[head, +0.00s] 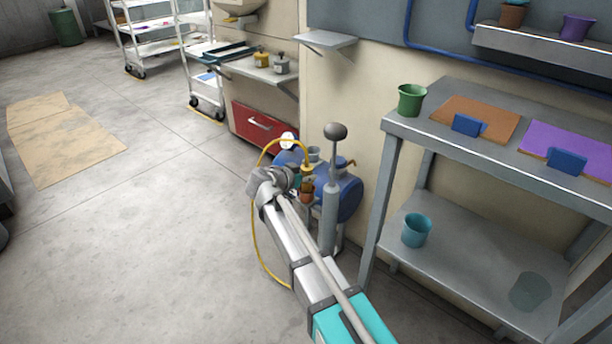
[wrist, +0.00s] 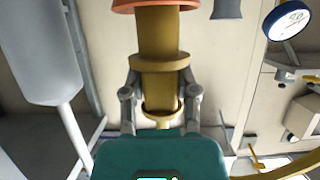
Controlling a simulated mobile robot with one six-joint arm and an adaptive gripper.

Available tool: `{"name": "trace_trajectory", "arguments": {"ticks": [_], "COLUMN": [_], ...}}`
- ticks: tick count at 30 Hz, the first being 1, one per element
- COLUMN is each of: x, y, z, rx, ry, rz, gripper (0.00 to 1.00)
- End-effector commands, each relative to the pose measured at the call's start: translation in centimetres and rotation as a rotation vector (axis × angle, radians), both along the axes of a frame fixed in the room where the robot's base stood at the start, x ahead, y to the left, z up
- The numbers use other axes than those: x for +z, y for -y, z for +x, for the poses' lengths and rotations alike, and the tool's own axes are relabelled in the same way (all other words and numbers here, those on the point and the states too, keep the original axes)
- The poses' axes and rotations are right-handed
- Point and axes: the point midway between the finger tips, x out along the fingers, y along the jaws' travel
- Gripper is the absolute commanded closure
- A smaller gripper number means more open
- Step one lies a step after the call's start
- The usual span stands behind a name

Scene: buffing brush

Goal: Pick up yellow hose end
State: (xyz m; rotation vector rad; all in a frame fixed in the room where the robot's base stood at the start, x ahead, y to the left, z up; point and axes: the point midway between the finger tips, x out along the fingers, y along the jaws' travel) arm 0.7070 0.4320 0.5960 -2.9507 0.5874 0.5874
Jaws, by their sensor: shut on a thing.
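The yellow hose end is a brass-yellow stepped fitting (wrist: 160,75), upright in the middle of the wrist view with an orange collar at its top. My gripper (wrist: 160,95) has a finger on each side of the fitting and is shut on it. In the head view my gripper (head: 292,180) is by the fitting (head: 307,171), partly hidden by my own arm. The yellow hose (head: 254,225) loops above the gripper and hangs down on its left. A curved piece of it shows at the lower right of the wrist view (wrist: 285,169).
A blue tank (head: 350,198) and a grey cylinder with a round knob (head: 331,190) stand close to the right of my gripper. A pressure gauge (wrist: 288,20) is at the upper right of the wrist view. A grey shelf table (head: 455,152) is further right.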

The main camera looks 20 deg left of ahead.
Motion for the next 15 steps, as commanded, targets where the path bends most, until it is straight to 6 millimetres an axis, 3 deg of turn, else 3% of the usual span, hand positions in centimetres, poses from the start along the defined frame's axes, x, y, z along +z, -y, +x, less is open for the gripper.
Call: {"name": "trace_trajectory", "arguments": {"ticks": [1, 15], "x": [1.1, 6.6], "y": [0.0, -1.7], "z": [0.0, -4.2], "rx": [0.0, 0.0], "ry": [0.001, 0.001], "rz": [0.0, -0.001], "gripper": [1.0, 1.0]}}
